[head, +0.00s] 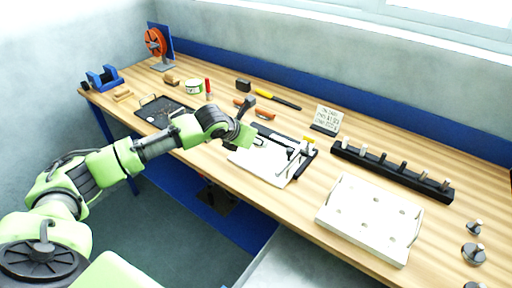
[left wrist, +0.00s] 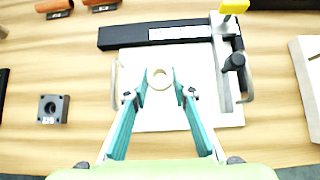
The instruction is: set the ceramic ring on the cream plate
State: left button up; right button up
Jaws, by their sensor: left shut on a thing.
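My left gripper (head: 262,142) is over a flat pale plate (head: 250,163) in the head view. In the left wrist view its fingertips (left wrist: 161,84) are shut on the cream ceramic ring (left wrist: 160,77), one on each side. The ring is in front of the pale plate (left wrist: 140,60) there; I cannot tell whether it touches it. The ring is too small to make out in the head view. A thicker cream plate with shallow round holes (head: 352,192) lies to the right; its edge shows in the left wrist view (left wrist: 304,75). My right gripper is out of view.
A black bar (left wrist: 130,37) and a clamp with a yellow tip (left wrist: 235,62) border the pale plate. A black rack with pegs (head: 395,172) stands behind the holed plate. Metal weights (head: 473,253) are at the far right. A dark tray (head: 150,112) lies left.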

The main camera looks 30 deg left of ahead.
pick_arm(q)
jog(key=shift+w+a+f, duration=0.1)
jog(key=shift+a+f, duration=0.1)
jog(key=shift+f, duration=0.1)
notch_tip(320, 180, down, 2)
jog(key=shift+f+p, duration=0.15)
jog(key=shift+p, duration=0.45)
jog(key=shift+f, duration=0.55)
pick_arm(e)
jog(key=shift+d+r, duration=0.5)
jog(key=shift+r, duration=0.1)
pick_arm(q)
jog(key=o, duration=1)
jog(key=shift+r, duration=0.25)
jog(key=b+v, duration=0.1)
jog(key=v, duration=1.1)
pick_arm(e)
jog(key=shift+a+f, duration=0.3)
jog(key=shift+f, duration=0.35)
